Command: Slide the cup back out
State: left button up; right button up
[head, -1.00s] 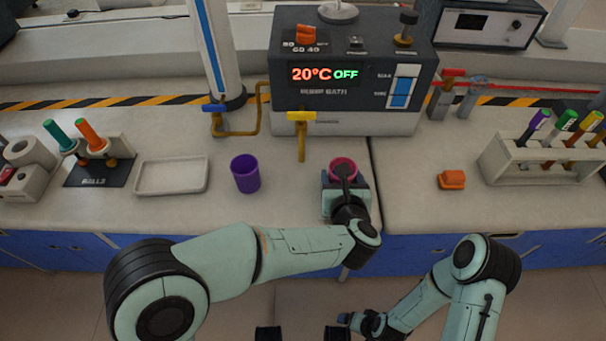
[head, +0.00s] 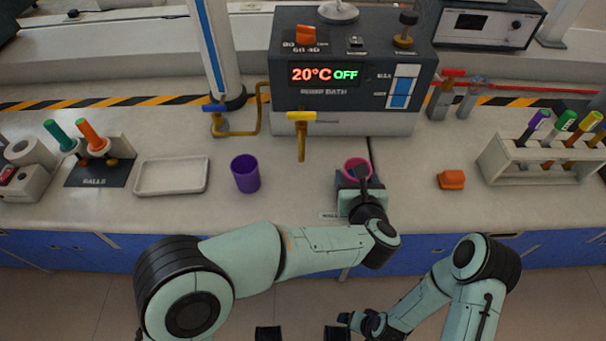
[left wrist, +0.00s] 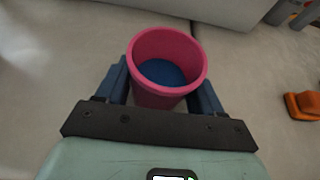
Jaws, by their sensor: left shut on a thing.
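A pink cup (head: 357,167) stands upright on the pale counter, in front of the pump bath and to the right of its yellow-handled spout (head: 301,140). My left gripper (head: 358,186) is shut on the cup. In the left wrist view the cup (left wrist: 166,62) sits between the two blue fingers of the gripper (left wrist: 164,84), and its inside bottom looks blue. Whether its base touches the counter is hard to tell. My right gripper (head: 362,322) is low, in front of the counter, and its fingers are too small to read.
A purple cup (head: 245,174) stands to the left, beside an empty white tray (head: 171,190). A small label (head: 329,216) is near the front edge.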

pick_arm(q)
jog(key=o, duration=0.7)
jog(key=shift+p+v, duration=0.4)
jog(key=shift+v, duration=4.15)
